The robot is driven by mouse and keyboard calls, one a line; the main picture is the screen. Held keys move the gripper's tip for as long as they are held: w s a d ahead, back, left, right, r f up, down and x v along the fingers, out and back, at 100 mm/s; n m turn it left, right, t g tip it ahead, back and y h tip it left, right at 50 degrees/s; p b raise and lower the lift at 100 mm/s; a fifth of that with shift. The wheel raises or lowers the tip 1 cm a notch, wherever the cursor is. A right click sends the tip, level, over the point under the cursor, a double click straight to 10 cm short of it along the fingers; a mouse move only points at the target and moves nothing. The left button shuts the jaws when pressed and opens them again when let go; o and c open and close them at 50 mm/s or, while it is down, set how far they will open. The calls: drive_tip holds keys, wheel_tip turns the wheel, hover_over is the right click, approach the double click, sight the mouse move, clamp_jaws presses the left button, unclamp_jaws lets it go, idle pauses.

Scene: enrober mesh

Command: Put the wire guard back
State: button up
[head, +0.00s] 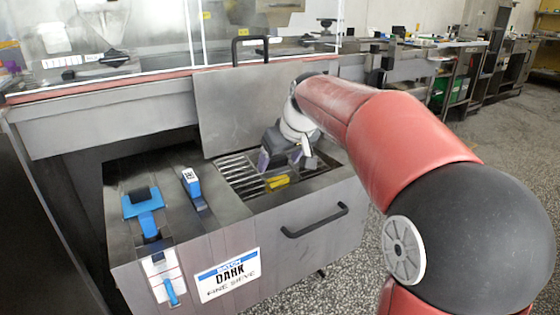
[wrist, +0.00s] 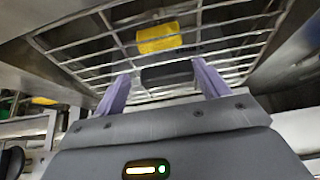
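The wire guard (head: 240,174) is a pale metal grid at the opening in the top of a grey steel box (head: 325,205). I cannot tell whether it sits flush. A yellow tag (head: 278,182) is on it, and the tag also shows in the wrist view (wrist: 158,38). My gripper (head: 283,160) is low over the guard, and its arm hides part of the opening. In the wrist view, its two purple fingers (wrist: 161,74) stand apart, with a dark grip piece (wrist: 167,75) of the guard showing between their tips. I see no clear contact.
A steel panel (head: 235,110) with a black handle stands upright behind the opening. Blue-handled tools (head: 192,185) (head: 143,205) lie on the box top at left. A "DARK" label (head: 228,274) and a black handle (head: 313,222) are on the front. Clear floor lies right.

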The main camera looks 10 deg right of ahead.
drive_tip(key=shift+s+a+f+g, duration=0.2)
drive_tip(key=shift+a+f+g, duration=0.1)
drive_tip(key=shift+f, duration=0.3)
drive_tip(key=shift+r, duration=0.2)
drive_tip(key=p+v, duration=0.1)
drive_tip(key=v, duration=1.1)
drive_tip(key=s+f+m+h, duration=0.1)
drive_tip(key=s+f, duration=0.8)
drive_tip(key=s, duration=0.2)
drive_tip(key=s+a+f+m, duration=0.1)
drive_tip(key=s+f+m, duration=0.1)
drive_tip(key=s+f, duration=0.7)
drive_tip(key=s, duration=0.3)
drive_tip(key=shift+a+f+m+h, duration=0.3)
drive_tip(key=shift+f+h, duration=0.05)
drive_tip(key=shift+h, duration=0.05)
